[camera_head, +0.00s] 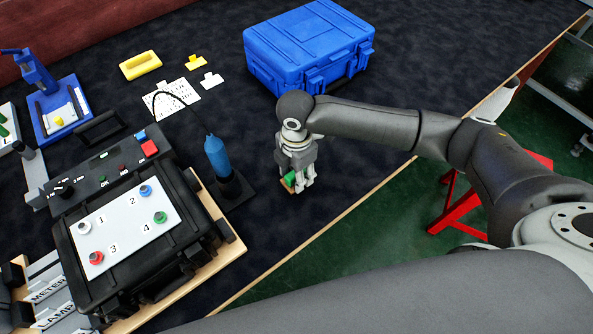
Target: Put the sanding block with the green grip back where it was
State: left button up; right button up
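The sanding block with the green grip (290,180) is at the fingertips of my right gripper (298,184), on the dark table near its front edge. Its green grip and a bit of light brown base show at the left of the fingers; the rest is hidden behind them. My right gripper points down and looks shut on the block. I cannot tell whether the block touches the table. My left gripper is not in view.
A blue case (308,48) stands behind the gripper. A blue tool in a dark stand (233,188) and a black test box (130,234) are to the left. A yellow block (141,65) and a white perforated sheet (172,99) lie farther back. Bare dark table surrounds the gripper.

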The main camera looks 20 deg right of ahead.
notch_tip(320, 180, up, 12)
jog(key=shift+r, duration=0.2)
dwell(0.4)
